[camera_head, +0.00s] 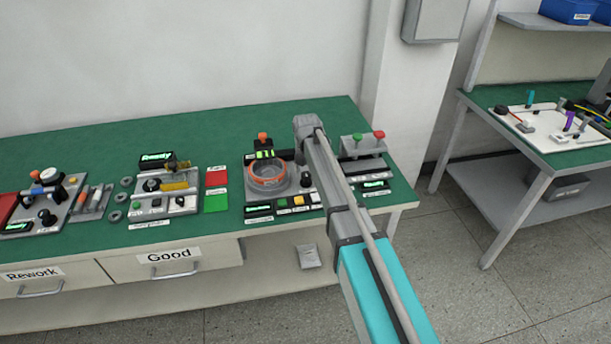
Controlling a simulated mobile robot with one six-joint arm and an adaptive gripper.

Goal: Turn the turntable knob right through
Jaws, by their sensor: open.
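A round grey turntable fixture (254,190) with an orange ring (266,183) on it stands on the green bench, left of my arm. A small dark knob (306,181) sits just right of the fixture, close to the arm's edge; I cannot tell which way it points. My arm reaches in from the lower right, and its far grey joint stands above and behind the station. My gripper's fingers do not show; the arm hides the space right of the knob.
Buttons and a lit display (259,209) line the station's front. A unit with green and red buttons (363,145) stands right of my arm. Other stations with knobs fill the bench's left, including a yellow-cylinder station (166,205). Green bench (85,150) behind them is clear.

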